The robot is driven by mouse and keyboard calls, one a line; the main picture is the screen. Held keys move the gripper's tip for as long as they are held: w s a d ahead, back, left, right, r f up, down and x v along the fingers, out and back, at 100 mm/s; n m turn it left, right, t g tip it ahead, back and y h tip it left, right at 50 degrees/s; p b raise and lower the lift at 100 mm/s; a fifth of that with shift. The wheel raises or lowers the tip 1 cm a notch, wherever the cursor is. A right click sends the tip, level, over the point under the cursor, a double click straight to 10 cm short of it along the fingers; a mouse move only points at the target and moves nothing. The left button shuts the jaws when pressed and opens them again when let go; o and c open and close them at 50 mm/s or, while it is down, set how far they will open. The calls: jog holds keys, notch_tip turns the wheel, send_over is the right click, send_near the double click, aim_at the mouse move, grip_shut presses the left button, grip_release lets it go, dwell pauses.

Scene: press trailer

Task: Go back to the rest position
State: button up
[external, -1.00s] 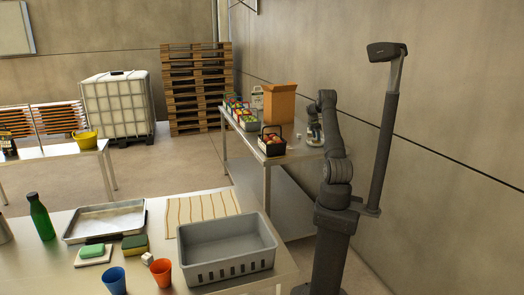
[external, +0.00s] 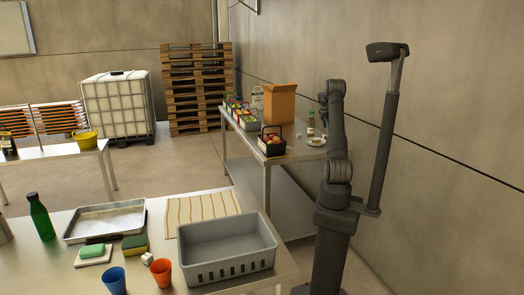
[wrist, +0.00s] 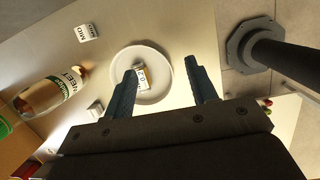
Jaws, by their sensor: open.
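My gripper (wrist: 161,66) is open in the wrist view, with its two dark fingers spread and nothing between their tips. It looks down on a round white dish (wrist: 152,97) that holds a small labelled item (wrist: 139,78). In the external view my gripper (external: 322,103) is small and partly hidden by my arm, raised above the right end of the far metal table (external: 295,153). The dish (external: 316,142) on that table is apart from the gripper.
A labelled bottle (external: 311,122) stands beside the dish. A dark basket (external: 271,146) and a cardboard box (external: 280,103) stand farther left. White labelled cubes (wrist: 87,32) lie near the dish. The near table holds a grey crate (external: 226,252). A wall runs along the right.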

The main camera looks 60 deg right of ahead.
jog(key=shift+m+h, duration=0.3)
jog(key=shift+m, duration=0.3)
jog(key=w+a+f, duration=0.1)
jog(key=w+f, duration=0.1)
jog(key=w, duration=0.5)
jog(key=w+a+f, duration=0.2)
jog(key=w, duration=0.5)
jog(key=w+a+f, duration=0.2)
jog(key=w, duration=0.5)
jog(key=shift+w+f, duration=0.2)
jog(key=shift+f, duration=0.1)
jog(key=f, duration=0.1)
jog(key=w+f, duration=0.1)
jog(key=f, duration=0.1)
jog(key=shift+w, duration=0.25)
jog(key=shift+f+t, duration=0.3)
jog(key=shift+f, duration=0.35)
jog(key=shift+o, duration=0.5)
